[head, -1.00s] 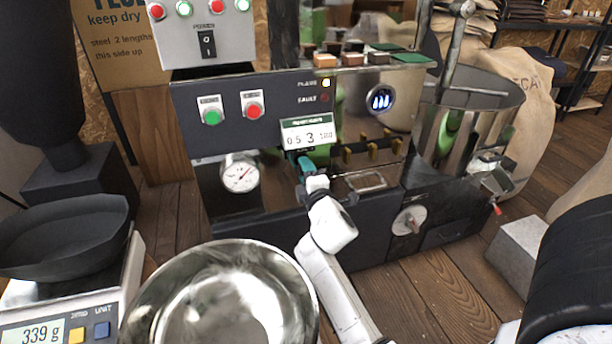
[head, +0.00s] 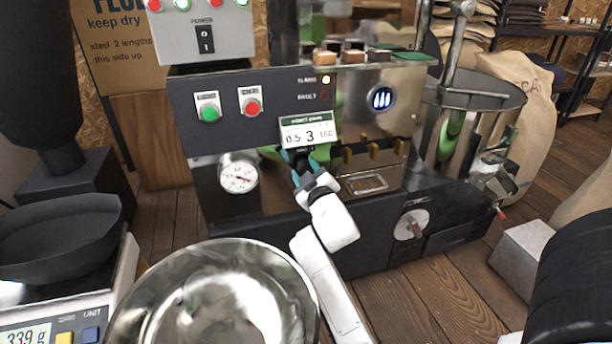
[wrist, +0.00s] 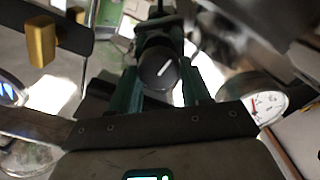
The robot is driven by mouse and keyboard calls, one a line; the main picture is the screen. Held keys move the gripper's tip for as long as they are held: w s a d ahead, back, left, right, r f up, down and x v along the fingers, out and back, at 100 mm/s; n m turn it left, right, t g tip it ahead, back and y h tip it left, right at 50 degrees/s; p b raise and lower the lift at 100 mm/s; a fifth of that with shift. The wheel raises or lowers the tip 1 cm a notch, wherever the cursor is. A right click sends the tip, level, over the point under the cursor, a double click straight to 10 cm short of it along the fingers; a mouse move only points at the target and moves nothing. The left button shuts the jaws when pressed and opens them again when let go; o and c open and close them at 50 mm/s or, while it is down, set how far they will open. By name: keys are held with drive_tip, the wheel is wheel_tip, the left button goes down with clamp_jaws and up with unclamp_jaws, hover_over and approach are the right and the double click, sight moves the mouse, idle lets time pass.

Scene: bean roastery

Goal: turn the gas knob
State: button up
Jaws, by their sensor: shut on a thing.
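The gas knob (wrist: 157,70) is round and black with a white pointer line, which slants in the wrist view. It sits on the front of the roaster, just below a white scale card (head: 308,131). My gripper (wrist: 158,92) has its teal fingers on either side of the knob, shut on it. In the head view my gripper (head: 304,166) covers most of the knob. The dark gripper body hides the lower part of the wrist view.
A round dial gauge (head: 238,177) is left of my gripper. Green and red buttons sit on the dark panel (head: 180,102) above. A steel bowl (head: 215,300) and a scale (head: 60,320) stand in front. Small brass handles (head: 374,150) are to the right.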

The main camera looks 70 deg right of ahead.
drive_tip(key=shift+f+m+b, duration=0.15)
drive_tip(key=shift+m+b, duration=0.2)
drive_tip(key=shift+m, duration=0.85)
drive_tip(key=o, duration=1.1)
drive_tip(key=shift+c, duration=0.2)
drive_tip(key=shift+s, duration=0.1)
drive_tip(key=v, duration=1)
drive_tip(key=shift+s+a, duration=0.2)
drive_tip(key=shift+a, duration=0.05)
